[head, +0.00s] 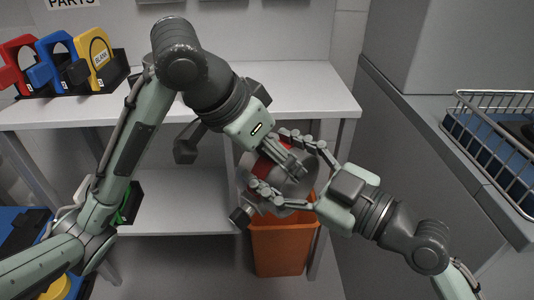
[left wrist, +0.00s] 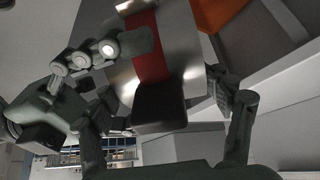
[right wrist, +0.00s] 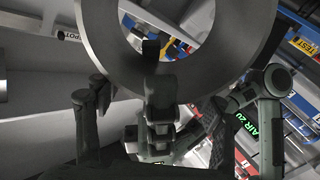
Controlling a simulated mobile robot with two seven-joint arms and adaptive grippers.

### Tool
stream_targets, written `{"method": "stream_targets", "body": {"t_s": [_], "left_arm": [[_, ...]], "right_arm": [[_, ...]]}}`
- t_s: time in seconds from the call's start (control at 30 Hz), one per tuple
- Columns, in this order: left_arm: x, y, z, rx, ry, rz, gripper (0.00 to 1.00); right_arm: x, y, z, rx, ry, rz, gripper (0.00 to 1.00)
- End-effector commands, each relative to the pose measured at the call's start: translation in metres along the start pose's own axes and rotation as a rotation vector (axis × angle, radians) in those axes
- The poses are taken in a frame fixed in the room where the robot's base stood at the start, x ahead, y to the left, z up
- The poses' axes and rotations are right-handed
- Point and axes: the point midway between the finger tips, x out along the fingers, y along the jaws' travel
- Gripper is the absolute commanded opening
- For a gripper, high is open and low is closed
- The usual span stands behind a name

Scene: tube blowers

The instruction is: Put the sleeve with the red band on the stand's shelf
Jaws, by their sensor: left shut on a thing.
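The sleeve (head: 290,188) is a hollow metallic cylinder with a red band; it is in mid-air above the orange bin. Its red band (left wrist: 148,50) shows clearly in the left wrist view. Its open ring end (right wrist: 240,45) fills the top of the right wrist view. My left gripper (head: 288,160) is shut on the sleeve, partly overlapping it. My right gripper (head: 285,163) has its fingers spread on both sides of the sleeve; whether they touch it is hard to tell.
The orange bin (head: 280,248) stands below the sleeve. Red, blue and yellow tools (head: 62,62) sit in a black rack at the left of the stand's top. A grey counter with a wire basket (head: 490,130) is at the right. The right part of the stand's top is clear.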

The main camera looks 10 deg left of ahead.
Motion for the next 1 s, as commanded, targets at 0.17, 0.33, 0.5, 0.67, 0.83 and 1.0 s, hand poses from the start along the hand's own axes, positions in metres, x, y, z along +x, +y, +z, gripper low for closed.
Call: {"method": "stream_targets", "body": {"t_s": [0.17, 0.33, 0.5, 0.67, 0.83, 1.0], "left_arm": [[-0.001, 0.001, -0.001, 0.001, 0.004, 0.001, 0.27], [-0.001, 0.001, -0.001, 0.002, 0.005, 0.001, 0.27], [-0.001, 0.001, -0.001, 0.002, 0.005, 0.001, 0.27], [-0.001, 0.001, -0.001, 0.002, 0.005, 0.001, 0.27], [-0.001, 0.001, -0.002, 0.003, 0.008, 0.001, 0.27], [-0.002, 0.001, -0.003, 0.005, 0.012, 0.001, 0.27]], "right_arm": [[0.015, -0.001, 0.0, 0.001, 0.0, -0.002, 0.68], [0.017, -0.001, 0.0, -0.001, -0.002, -0.003, 0.68], [0.017, -0.001, 0.0, 0.0, -0.002, -0.003, 0.68], [0.017, -0.001, 0.001, 0.001, -0.003, -0.004, 0.48], [0.017, -0.003, 0.002, 0.003, -0.005, -0.007, 0.27], [0.017, -0.004, 0.004, 0.005, -0.01, -0.01, 0.06]]}}
